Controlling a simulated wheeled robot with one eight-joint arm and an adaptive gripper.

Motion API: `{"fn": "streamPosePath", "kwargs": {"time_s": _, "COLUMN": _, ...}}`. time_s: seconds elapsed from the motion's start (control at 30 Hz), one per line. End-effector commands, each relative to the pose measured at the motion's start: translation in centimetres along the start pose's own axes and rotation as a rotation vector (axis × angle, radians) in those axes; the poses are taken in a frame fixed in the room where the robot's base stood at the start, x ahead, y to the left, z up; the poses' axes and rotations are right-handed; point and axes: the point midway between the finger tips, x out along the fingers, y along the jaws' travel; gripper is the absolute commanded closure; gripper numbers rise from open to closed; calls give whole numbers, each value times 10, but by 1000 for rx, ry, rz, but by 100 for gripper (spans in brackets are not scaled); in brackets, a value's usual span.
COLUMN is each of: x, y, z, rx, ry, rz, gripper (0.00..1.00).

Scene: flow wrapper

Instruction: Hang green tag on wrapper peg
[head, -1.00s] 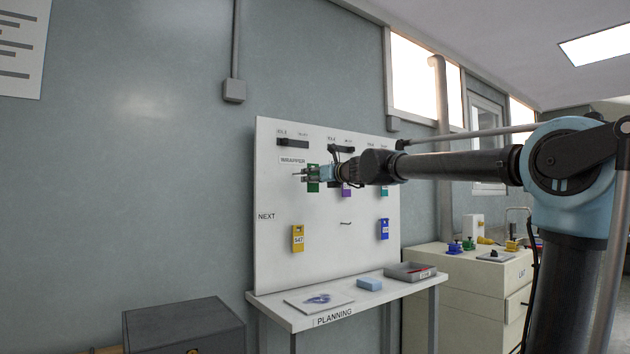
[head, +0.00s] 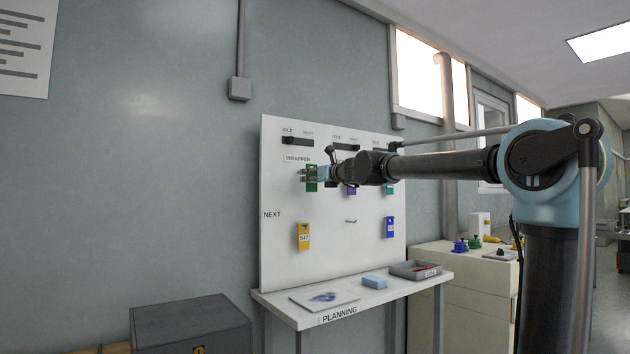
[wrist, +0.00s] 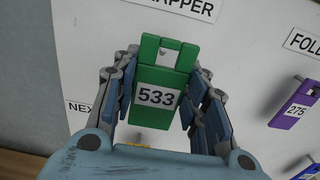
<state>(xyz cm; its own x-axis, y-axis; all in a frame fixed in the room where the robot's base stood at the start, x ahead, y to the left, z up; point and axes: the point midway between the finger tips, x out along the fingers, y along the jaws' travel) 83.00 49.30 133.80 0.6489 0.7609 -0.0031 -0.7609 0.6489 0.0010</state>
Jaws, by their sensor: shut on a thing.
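The green tag (wrist: 158,84), marked 533, is between the fingers of my gripper (wrist: 158,108) in the wrist view. My gripper is shut on its sides. Its slotted top end points toward the WRAPPER label (wrist: 190,8) on the white board. In the head view the green tag (head: 311,178) is in my gripper (head: 309,175) just below the WRAPPER label (head: 298,158). The wrapper peg shows only as a small light shape in the tag's slot in the wrist view; I cannot tell whether the tag bears on it.
The white board (head: 283,262) also holds a yellow tag (head: 304,237), a blue tag (head: 390,227) and a purple tag (wrist: 297,105) right of my gripper. Below is a shelf (head: 290,311) with a blue block (head: 375,282) and a grey tray (head: 415,271).

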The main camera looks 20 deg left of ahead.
Motion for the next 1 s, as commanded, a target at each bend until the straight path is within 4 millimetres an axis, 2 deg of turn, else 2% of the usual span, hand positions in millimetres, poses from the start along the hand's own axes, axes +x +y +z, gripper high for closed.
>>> {"fn": "streamPosePath", "kwargs": {"time_s": 0.67, "x": 33, "y": 1, "z": -2, "rx": 0, "ry": 0, "rz": 2, "gripper": 82}}
{"fn": "streamPosePath", "kwargs": {"time_s": 0.77, "x": 38, "y": 2, "z": -2, "rx": 0, "ry": 0, "rz": 3, "gripper": 90}}
{"fn": "streamPosePath", "kwargs": {"time_s": 1.0, "x": 49, "y": 3, "z": -5, "rx": 0, "ry": 0, "rz": 4, "gripper": 90}}
